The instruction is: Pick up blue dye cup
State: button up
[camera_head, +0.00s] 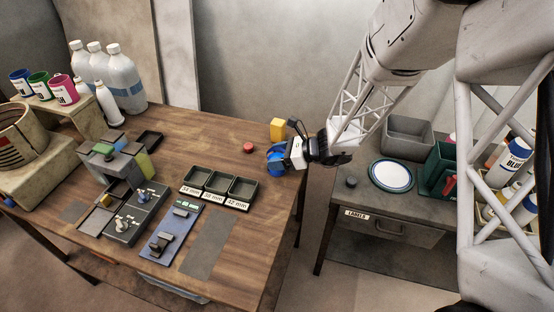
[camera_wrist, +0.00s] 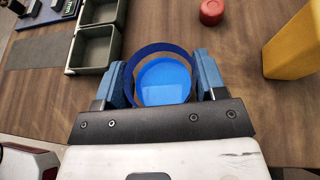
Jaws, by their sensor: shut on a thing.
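The blue dye cup (camera_wrist: 165,80) sits upright between my gripper's two blue-grey fingers in the wrist view, with lighter blue showing inside its round rim. My gripper (camera_wrist: 163,72) is shut on its sides. In the head view the cup (camera_head: 274,153) shows as a small blue shape at the right edge of the wooden table, partly hidden by my gripper (camera_head: 279,158). I cannot tell whether its base touches the table.
A yellow block (camera_head: 277,129) and a small red round thing (camera_head: 248,148) stand close by. Three dark trays (camera_head: 243,188) lie to the left. A grey side table (camera_head: 350,205) with a plate (camera_head: 391,175) stands to the right. The wooden table's back middle is clear.

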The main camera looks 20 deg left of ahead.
aim_at(278, 155)
jog(key=shift+r, duration=0.2)
jog(key=shift+r, duration=0.85)
jog(key=shift+s+d+r, duration=0.15)
jog(key=shift+s+r, duration=0.05)
jog(key=shift+r, duration=0.65)
jog(key=s+d+r, duration=0.1)
jog(key=s+d, duration=0.7)
jog(key=s, duration=0.5)
jog(key=shift+d, duration=0.25)
jog(key=shift+r, duration=0.1)
